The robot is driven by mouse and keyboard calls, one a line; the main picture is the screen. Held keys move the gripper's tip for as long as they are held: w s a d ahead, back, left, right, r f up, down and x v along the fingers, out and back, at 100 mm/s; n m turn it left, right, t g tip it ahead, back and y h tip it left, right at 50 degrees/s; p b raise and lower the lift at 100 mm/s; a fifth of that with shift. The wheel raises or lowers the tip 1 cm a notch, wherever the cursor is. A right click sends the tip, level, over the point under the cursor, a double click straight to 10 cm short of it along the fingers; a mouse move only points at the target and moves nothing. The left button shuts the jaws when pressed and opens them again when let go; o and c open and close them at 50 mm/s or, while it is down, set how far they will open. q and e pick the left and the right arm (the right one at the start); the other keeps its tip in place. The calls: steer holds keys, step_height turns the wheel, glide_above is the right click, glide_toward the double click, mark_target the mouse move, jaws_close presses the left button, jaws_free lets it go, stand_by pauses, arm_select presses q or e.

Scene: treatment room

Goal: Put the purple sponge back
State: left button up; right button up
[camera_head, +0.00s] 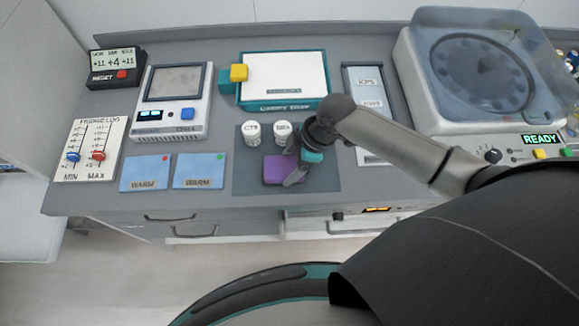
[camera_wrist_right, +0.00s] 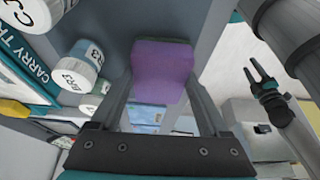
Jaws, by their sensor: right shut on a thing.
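The purple sponge (camera_head: 277,170) is over the front of the dark grey mat (camera_head: 325,180), in front of two small white pots. My right gripper (camera_head: 297,172) reaches down from the right and is shut on the sponge. In the right wrist view the sponge (camera_wrist_right: 162,70) sits between the two fingers. I cannot tell whether its underside touches the mat. My left gripper (camera_wrist_right: 260,85) shows only at the right of the right wrist view, empty, with its fingers apart.
The white pots (camera_head: 251,134) and (camera_head: 283,132) stand close behind the sponge. Two blue warm packs (camera_head: 198,171) lie to the left. A white-and-teal carry tray (camera_head: 284,78) is behind. A large machine reading READY (camera_head: 450,110) stands at the right.

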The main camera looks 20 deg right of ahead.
steer(key=shift+f, duration=1.05)
steer(key=shift+f, duration=0.1)
steer(key=o, duration=1.3)
steer(key=shift+d+r, duration=0.1)
steer(key=shift+r, duration=0.15)
steer(key=p+v, duration=0.1)
steer(key=v, duration=1)
steer(key=shift+s+d+r, duration=0.1)
steer(key=shift+d+r, duration=0.1)
steer(key=shift+r, duration=0.1)
